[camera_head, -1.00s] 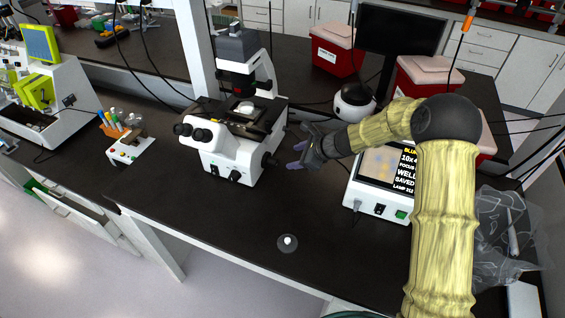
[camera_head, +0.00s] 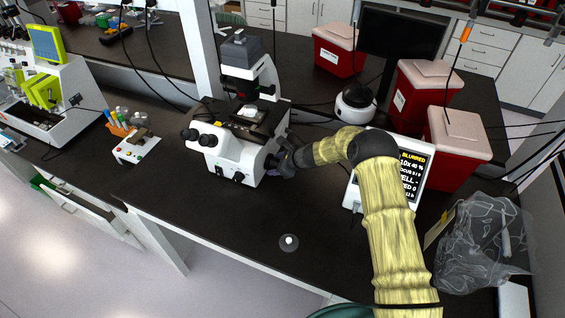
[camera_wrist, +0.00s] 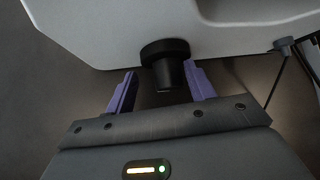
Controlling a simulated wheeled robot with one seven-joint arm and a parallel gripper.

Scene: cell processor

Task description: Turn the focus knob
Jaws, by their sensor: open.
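The white microscope (camera_head: 233,158) stands on the black bench, with its eyepieces facing left. Its focus knob (camera_wrist: 168,68) is a black stepped cylinder on the side of the white body in the wrist view. In the head view the knob is mostly hidden by my gripper (camera_head: 274,163). In the wrist view my gripper (camera_wrist: 160,88) is open, with one purple finger on each side of the knob. Gaps show between the fingers and the knob, and the knob's end lies between them.
A screen (camera_head: 410,173) reading "BLURRED" stands right of the microscope, beside my arm. A small round black piece with a white top (camera_head: 289,242) lies on the front bench. Red bins (camera_head: 455,140) stand behind at right. A cable (camera_wrist: 281,75) hangs right of the knob.

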